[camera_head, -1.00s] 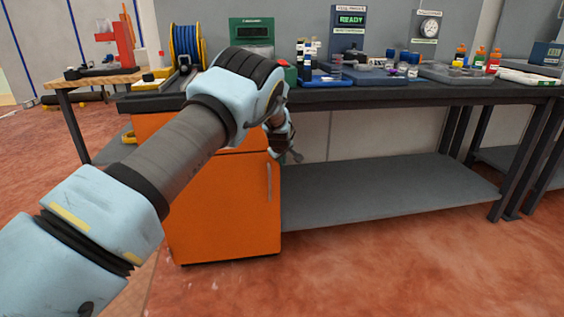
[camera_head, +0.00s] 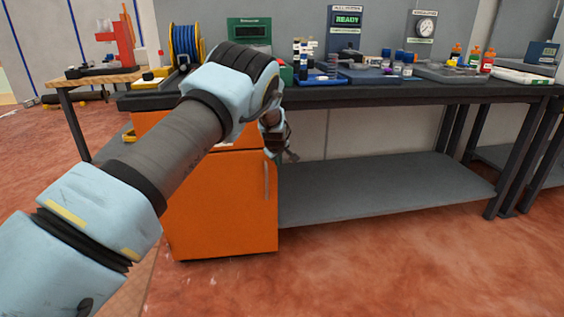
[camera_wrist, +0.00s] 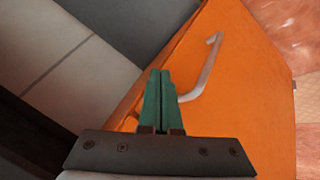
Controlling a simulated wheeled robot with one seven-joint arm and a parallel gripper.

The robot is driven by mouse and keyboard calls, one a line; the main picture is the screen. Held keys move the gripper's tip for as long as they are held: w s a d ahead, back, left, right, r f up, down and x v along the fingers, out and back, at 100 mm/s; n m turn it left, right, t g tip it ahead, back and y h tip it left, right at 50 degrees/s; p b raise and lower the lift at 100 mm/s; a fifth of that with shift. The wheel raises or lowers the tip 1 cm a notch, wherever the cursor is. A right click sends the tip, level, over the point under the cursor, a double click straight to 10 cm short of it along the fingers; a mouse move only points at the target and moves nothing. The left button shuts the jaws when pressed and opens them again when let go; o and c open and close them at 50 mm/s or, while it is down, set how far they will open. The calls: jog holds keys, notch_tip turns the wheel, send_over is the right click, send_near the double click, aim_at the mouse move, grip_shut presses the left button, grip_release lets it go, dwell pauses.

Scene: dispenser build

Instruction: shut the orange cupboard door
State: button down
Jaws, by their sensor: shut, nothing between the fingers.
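The orange cupboard door (camera_head: 220,205) is under the left end of the bench. Its pale bar handle (camera_head: 267,180) runs upright near the right edge. Whether the door is flush with its frame is unclear. My gripper (camera_head: 291,156) is just right of the door's upper right edge, partly behind my arm. In the wrist view, my gripper's green fingers (camera_wrist: 160,75) are together and empty. There they lie over the door's edge, just left of the handle (camera_wrist: 206,72), with the door's face (camera_wrist: 245,85) to the right. Contact cannot be told.
The dark bench top (camera_head: 400,93) above holds several instruments and bottles. A grey lower shelf (camera_head: 385,190) extends right of the cupboard. The reddish floor (camera_head: 400,265) in front is clear. A wooden table (camera_head: 100,78) stands at the back left.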

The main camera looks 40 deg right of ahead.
jog(key=s+d+r, duration=0.2)
jog(key=s+r, duration=0.5)
jog(key=r, duration=0.1)
jog(key=w+a+r+g+y, duration=0.1)
jog(key=w+a+r, duration=0.1)
jog(key=a, duration=0.9)
jog(key=w+a+r+y, duration=0.1)
jog(key=w+a, duration=0.1)
jog(key=a, duration=0.8)
jog(key=w+a+r+g+y, duration=0.1)
jog(key=w+a+r, duration=0.1)
jog(key=a, duration=0.9)
jog(key=s+a+r+m+g+y, duration=0.1)
jog(key=s+a, duration=1)
jog(key=a, duration=0.3)
jog(key=s+a+r+m+g, duration=0.1)
jog(key=s+a, duration=1)
jog(key=a, duration=0.3)
notch_tip(320, 180, up, 18)
jog(key=p, duration=1.9)
jog(key=shift+s+a+r, duration=0.15)
jog(key=shift+s+r, duration=0.05)
jog(key=shift+s, duration=0.05)
